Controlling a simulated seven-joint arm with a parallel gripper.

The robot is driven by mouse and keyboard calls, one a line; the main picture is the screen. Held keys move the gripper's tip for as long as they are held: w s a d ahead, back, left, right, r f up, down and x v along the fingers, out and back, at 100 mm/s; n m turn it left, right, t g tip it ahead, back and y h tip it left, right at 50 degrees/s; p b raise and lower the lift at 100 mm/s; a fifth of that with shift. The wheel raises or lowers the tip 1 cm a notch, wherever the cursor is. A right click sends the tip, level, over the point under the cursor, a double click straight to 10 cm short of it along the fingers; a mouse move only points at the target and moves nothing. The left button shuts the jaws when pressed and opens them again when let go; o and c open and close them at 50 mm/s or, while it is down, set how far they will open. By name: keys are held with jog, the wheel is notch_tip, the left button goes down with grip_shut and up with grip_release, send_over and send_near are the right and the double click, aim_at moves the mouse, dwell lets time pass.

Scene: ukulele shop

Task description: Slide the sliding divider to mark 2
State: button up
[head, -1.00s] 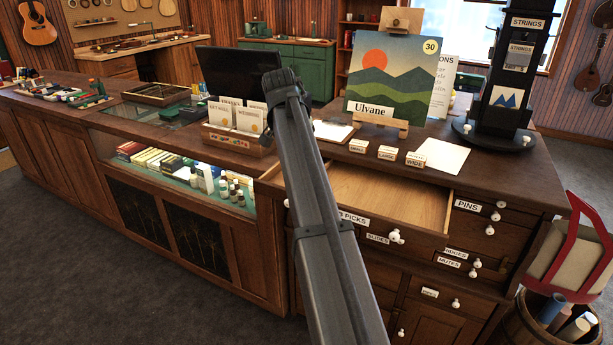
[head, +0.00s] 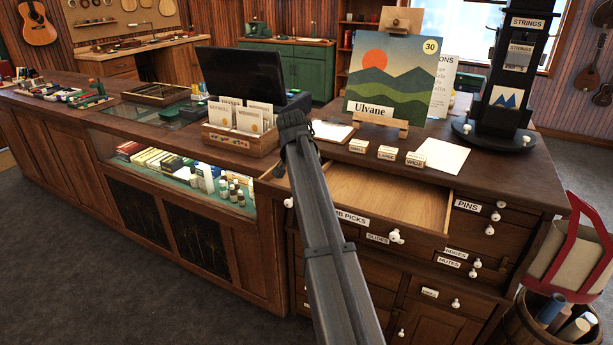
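A drawer (head: 390,196) stands pulled open at the front of the wooden counter, with a bare pale wood floor. Its front carries a label ending in "PICKS" (head: 350,217). My dark arm crosses the left part of the drawer and hides it. I cannot make out the sliding divider or any numbered marks; they may be behind my arm. The upper end of my arm is over the left side of the drawer, near the card box. My gripper's fingers do not show.
A box of cards (head: 240,136) and a dark monitor (head: 245,75) stand left of the drawer. Small label blocks (head: 387,153) and a landscape picture (head: 392,78) stand behind it. A dark strings stand (head: 515,80) is at right. More labelled drawers (head: 470,215) are beside and below.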

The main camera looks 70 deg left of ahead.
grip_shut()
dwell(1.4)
